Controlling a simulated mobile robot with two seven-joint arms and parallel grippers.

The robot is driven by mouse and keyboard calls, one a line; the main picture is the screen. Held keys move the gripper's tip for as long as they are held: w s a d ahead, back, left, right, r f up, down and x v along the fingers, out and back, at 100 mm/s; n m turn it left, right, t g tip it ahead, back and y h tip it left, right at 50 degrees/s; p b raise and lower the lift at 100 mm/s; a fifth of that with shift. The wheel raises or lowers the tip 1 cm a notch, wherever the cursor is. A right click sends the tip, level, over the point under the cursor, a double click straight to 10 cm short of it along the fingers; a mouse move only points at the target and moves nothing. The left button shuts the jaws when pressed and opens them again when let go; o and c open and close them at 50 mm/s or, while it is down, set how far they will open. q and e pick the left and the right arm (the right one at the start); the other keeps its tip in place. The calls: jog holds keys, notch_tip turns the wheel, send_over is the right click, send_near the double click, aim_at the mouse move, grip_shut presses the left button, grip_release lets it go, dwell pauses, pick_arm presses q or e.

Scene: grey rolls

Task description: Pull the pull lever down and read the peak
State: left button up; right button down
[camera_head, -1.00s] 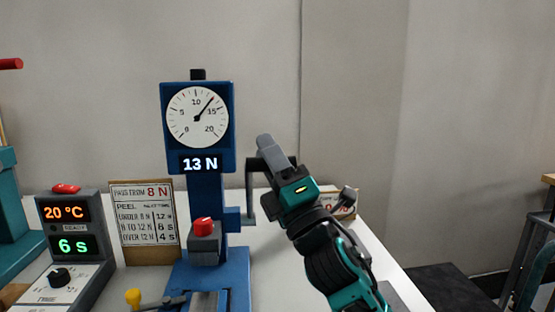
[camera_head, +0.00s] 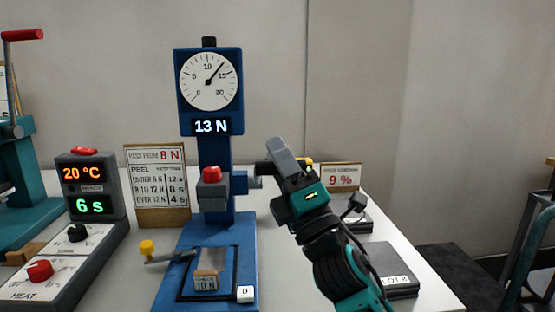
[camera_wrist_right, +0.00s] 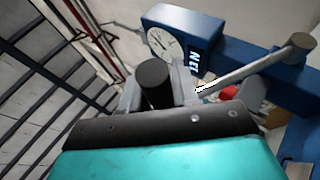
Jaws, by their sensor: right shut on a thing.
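The blue pull tester (camera_head: 216,150) stands on the table with a round dial (camera_head: 209,81) on top. The dial needle points between 10 and 15, and the display (camera_head: 211,126) reads 13 N. My right gripper (camera_head: 282,160) is right of the column, shut on the pull lever's grip. In the right wrist view the dark round grip (camera_wrist_right: 153,84) sits between the fingers, and a metal rod (camera_wrist_right: 250,69) runs to a round end at the right. In the head view most of the lever is hidden behind the gripper. My left gripper is out of view.
A card (camera_head: 157,190) reads "pass from 8 N". A timer unit (camera_head: 90,188) shows 20 °C and 6 s. A 9 % card (camera_head: 341,178) and a dark Lot 8 block (camera_head: 388,282) are at right.

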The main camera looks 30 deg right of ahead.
jog(key=shift+s+a, duration=0.25)
jog(key=shift+a, duration=0.15)
jog(key=c, duration=1.3)
grip_release()
jog(key=shift+o, duration=1)
jog(key=shift+s+r, duration=0.1)
jog(key=shift+s, duration=0.15)
jog(key=shift+o, duration=0.9)
jog(key=shift+r, duration=0.1)
